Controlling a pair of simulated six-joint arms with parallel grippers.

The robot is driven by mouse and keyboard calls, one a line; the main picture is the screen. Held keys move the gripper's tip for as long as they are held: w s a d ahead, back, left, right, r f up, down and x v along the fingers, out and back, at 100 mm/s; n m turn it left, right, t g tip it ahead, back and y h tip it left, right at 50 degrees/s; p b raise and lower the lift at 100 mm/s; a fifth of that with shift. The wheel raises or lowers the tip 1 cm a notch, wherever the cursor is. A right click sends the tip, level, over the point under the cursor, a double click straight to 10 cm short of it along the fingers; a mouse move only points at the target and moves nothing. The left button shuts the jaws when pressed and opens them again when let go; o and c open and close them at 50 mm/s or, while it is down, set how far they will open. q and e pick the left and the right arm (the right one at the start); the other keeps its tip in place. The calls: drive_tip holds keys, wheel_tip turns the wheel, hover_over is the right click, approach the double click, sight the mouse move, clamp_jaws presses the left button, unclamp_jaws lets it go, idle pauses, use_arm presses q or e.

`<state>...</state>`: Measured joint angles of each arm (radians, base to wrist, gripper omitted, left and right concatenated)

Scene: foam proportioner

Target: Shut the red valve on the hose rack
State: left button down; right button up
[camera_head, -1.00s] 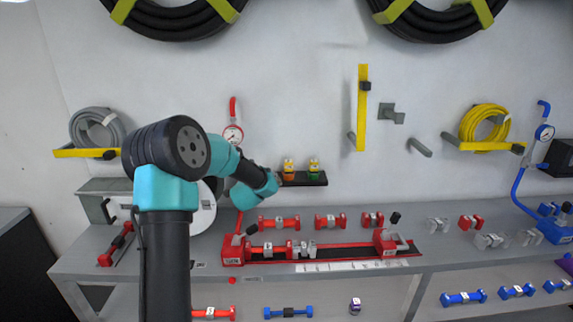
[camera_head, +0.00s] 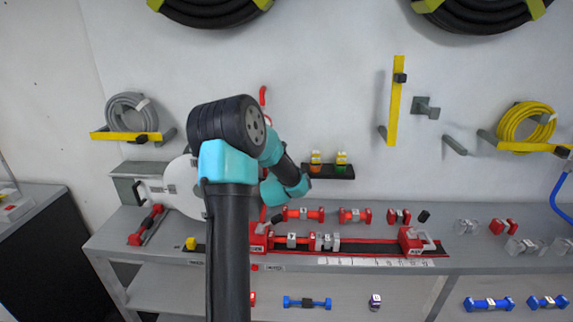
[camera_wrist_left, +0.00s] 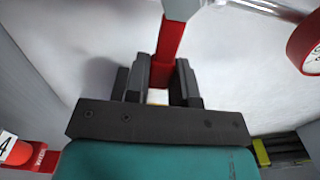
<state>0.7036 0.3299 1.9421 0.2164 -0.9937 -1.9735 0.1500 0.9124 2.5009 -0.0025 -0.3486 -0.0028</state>
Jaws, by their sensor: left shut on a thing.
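The red valve's lever (camera_wrist_left: 166,52) shows in the left wrist view as a flat red bar under a pale grey end. My left gripper (camera_wrist_left: 160,88) is shut on this bar, one dark finger on each side. In the head view my left arm covers the gripper and most of the valve. Only a red pipe end (camera_head: 263,95) shows above the arm there. A red-rimmed gauge (camera_wrist_left: 307,46) is beside the bar at the upper right of the wrist view. My right gripper is not in view.
A grey bench (camera_head: 470,258) carries red fittings in a long red tray (camera_head: 375,249). A small shelf with two bottles (camera_head: 330,171) is on the wall right of my arm. A grey hose coil (camera_head: 130,112) hangs at left, a yellow one (camera_head: 524,122) at right.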

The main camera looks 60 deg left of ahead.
use_arm(q)
drive_tip(key=c, duration=1)
unclamp_jaws()
drive_tip(key=shift+o, duration=0.2)
drive_tip(key=shift+s+d, duration=0.1)
drive_tip(key=v, duration=1.7)
